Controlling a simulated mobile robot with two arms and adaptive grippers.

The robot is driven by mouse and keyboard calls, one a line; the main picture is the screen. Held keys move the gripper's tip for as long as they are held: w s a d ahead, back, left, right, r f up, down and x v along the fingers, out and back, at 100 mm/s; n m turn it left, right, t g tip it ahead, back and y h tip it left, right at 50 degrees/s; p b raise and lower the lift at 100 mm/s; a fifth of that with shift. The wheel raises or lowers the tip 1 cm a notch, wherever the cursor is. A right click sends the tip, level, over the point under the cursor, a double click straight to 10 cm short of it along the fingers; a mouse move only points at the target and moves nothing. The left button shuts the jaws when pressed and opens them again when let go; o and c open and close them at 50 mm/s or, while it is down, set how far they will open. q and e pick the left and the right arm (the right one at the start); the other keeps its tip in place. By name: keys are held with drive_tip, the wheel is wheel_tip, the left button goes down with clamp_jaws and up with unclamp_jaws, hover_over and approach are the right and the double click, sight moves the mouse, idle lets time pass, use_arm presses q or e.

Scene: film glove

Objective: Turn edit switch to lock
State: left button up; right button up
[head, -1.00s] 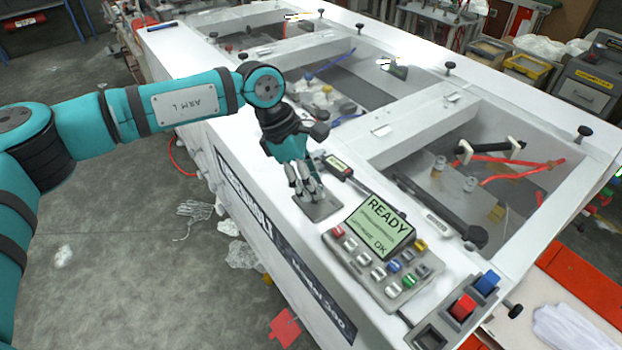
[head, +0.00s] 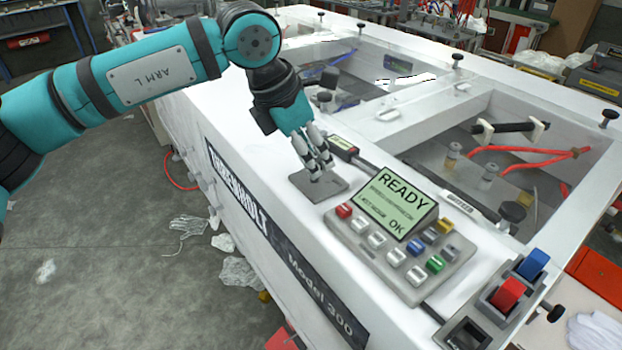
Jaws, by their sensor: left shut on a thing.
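The edit switch sits on a small grey plate (head: 332,189) on the white machine's front ledge, left of the control panel. My left gripper (head: 321,174) reaches down over this plate from above. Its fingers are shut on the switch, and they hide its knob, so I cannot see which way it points. No label for lock or edit is readable. The control panel (head: 400,250) has a green screen (head: 396,205) reading READY and OK, with several coloured buttons below. My right gripper is not in view.
A small dark device with a green display (head: 342,146) sits just behind the plate. Red (head: 508,293) and blue (head: 533,264) rocker switches stand at the lower right. Open wells with raised rims (head: 500,150) lie behind the ledge. A glove-shaped film (head: 205,226) lies on the floor.

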use_arm(q)
drive_tip(key=n+t+y+b, duration=0.1)
drive_tip(key=n+b, duration=0.2)
drive_tip(key=b, duration=0.1)
drive_tip(key=n+t+b, duration=0.1)
drive_tip(key=n+b, duration=0.2)
drive_tip(key=b, duration=0.2)
drive_tip(key=shift+s+d+f+n+y, duration=0.2)
drive_tip(key=shift+n+y, duration=0.1)
drive_tip(key=shift+y, duration=0.1)
drive_tip(key=shift+r+n+y+b, duration=0.1)
drive_tip(key=shift+n+y+b, duration=0.3)
drive_tip(key=shift+n+b, duration=0.65)
drive_tip(key=shift+r+n+t+y+b, duration=0.15)
drive_tip(key=shift+n+t+y+b, duration=0.35)
drive_tip(key=shift+n, duration=0.65)
drive_tip(key=o, duration=1.1)
drive_tip(key=shift+o, duration=0.2)
drive_tip(key=v, duration=1.2)
drive_tip(key=shift+w, duration=0.3)
